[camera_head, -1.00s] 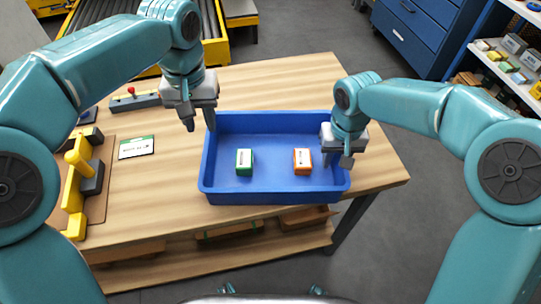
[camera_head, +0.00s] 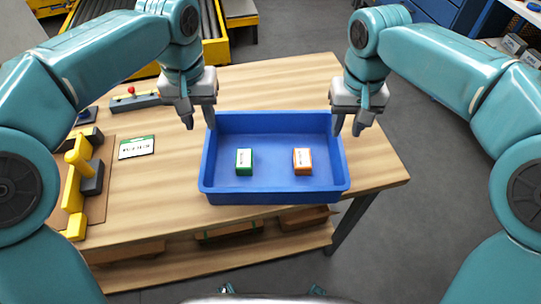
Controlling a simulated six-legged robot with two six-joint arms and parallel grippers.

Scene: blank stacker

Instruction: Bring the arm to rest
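My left gripper (camera_head: 200,117) hangs above the table at the back left corner of the blue tray, fingers apart and empty. My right gripper (camera_head: 347,126) hangs over the right rim of the tray near its back corner, fingers apart with nothing between them. The blue tray (camera_head: 270,197) stands on the wooden table (camera_head: 140,200). Inside it a green and white block (camera_head: 244,161) lies left of centre and an orange and white block (camera_head: 302,161) lies right of centre. Both blocks are apart from the grippers.
A yellow fixture (camera_head: 80,165) stands at the table's left, beside a labelled card (camera_head: 137,147). A control box with a red button (camera_head: 136,98) sits at the back left. A yellow conveyor (camera_head: 215,45) and blue cabinet (camera_head: 430,12) stand behind. The table in front of the tray is narrow.

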